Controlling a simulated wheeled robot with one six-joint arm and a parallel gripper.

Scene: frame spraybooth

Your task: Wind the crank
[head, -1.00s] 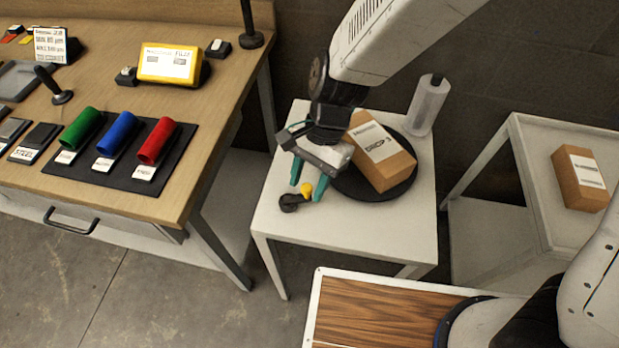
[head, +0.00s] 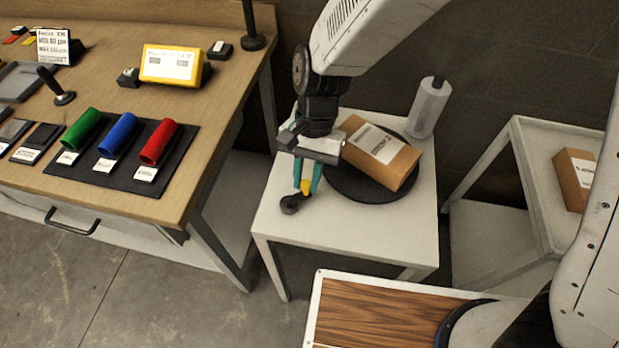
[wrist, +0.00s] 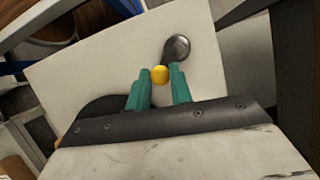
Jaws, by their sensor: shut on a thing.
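The crank (head: 291,204) has a dark round hub and a yellow knob (head: 305,186). It sits near the front left corner of the small white table, beside the black turntable. My gripper (head: 308,184) is above it, its teal fingers pointing down and shut on the yellow knob. In the wrist view the yellow knob (wrist: 160,75) is between the two teal fingertips (wrist: 159,80). The dark hub (wrist: 177,48) shows just beyond them. The crank's arm is partly hidden by the fingers.
A cardboard box (head: 380,152) lies on the black turntable (head: 366,188). The wooden workbench (head: 200,170) with coloured cylinders is at left; another white table (head: 528,190) with a box is at right.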

